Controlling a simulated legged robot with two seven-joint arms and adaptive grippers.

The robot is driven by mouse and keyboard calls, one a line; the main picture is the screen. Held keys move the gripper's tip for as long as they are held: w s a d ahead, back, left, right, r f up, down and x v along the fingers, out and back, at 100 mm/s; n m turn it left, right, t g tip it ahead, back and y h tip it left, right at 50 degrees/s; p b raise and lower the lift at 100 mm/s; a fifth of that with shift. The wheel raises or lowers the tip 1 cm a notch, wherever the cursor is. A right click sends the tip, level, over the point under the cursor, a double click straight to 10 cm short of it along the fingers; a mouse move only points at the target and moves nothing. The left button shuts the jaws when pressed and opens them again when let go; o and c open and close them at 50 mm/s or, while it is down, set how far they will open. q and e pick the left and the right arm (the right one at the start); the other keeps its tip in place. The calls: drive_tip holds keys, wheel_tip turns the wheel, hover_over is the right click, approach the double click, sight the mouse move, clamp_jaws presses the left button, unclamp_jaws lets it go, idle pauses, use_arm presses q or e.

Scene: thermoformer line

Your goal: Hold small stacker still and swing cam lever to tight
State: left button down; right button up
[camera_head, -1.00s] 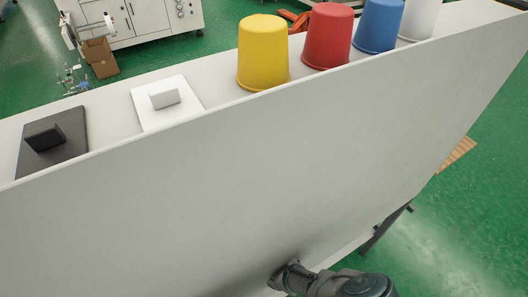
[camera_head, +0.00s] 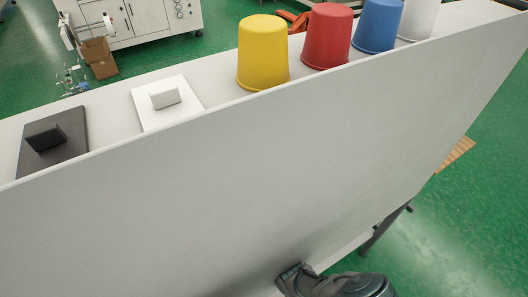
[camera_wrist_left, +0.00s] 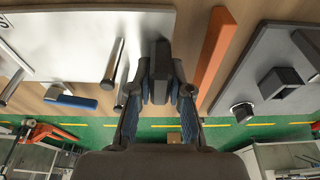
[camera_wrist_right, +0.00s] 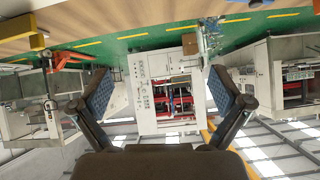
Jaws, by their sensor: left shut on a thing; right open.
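In the left wrist view my left gripper (camera_wrist_left: 160,88) is shut on a dark grey upright block (camera_wrist_left: 161,72). I cannot tell whether this block is part of the small stacker. A white plate (camera_wrist_left: 75,35) beside it carries metal posts (camera_wrist_left: 114,62) and a blue-handled bar (camera_wrist_left: 73,101), which may be the cam lever. An orange bar (camera_wrist_left: 215,55) lies just right of the gripper. In the right wrist view my right gripper (camera_wrist_right: 163,85) is open and empty, pointing out over the room. The head view shows an arm of mine low down, but no fingertips.
A large pale panel (camera_head: 240,190) blocks most of the head view. Yellow (camera_head: 263,52), red (camera_head: 328,37) and blue (camera_head: 379,25) cups stand behind its top edge, beside a white plate (camera_head: 150,110) and a dark plate (camera_head: 70,145). A grey plate with dark blocks (camera_wrist_left: 260,65) is right of the orange bar.

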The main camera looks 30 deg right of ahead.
drive_tip(key=w+d+r+m+t+h, duration=0.1)
drive_tip(key=d+m+t+h, duration=0.1)
drive_tip(key=d, duration=1.9)
drive_tip(key=shift+d+r+m+t+h, duration=0.3)
drive_tip(key=shift+t, duration=0.3)
